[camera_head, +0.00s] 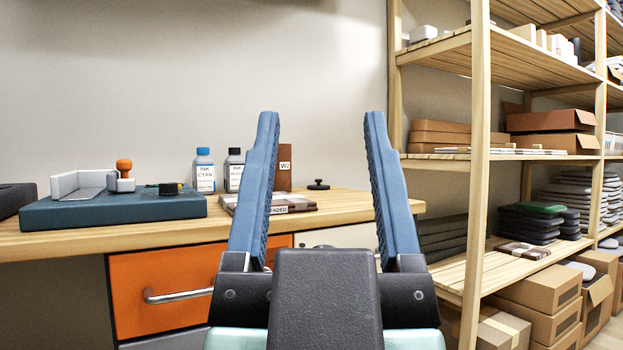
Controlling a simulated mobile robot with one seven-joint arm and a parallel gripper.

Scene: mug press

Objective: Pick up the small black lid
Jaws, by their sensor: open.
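A small black lid (318,185) with a knob on top lies on the wooden desk (400,205), near its right end. My gripper (321,118) points forward with its two blue fingers spread wide and nothing between them.
A blue-green base (110,212) bears a grey angled piece, an orange-knobbed stamp (124,175) and a low black round piece (168,188). Ink bottles (204,171) stand behind. A brown box and flat packs (290,203) lie left of the lid. Wooden shelving (480,150) stands right.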

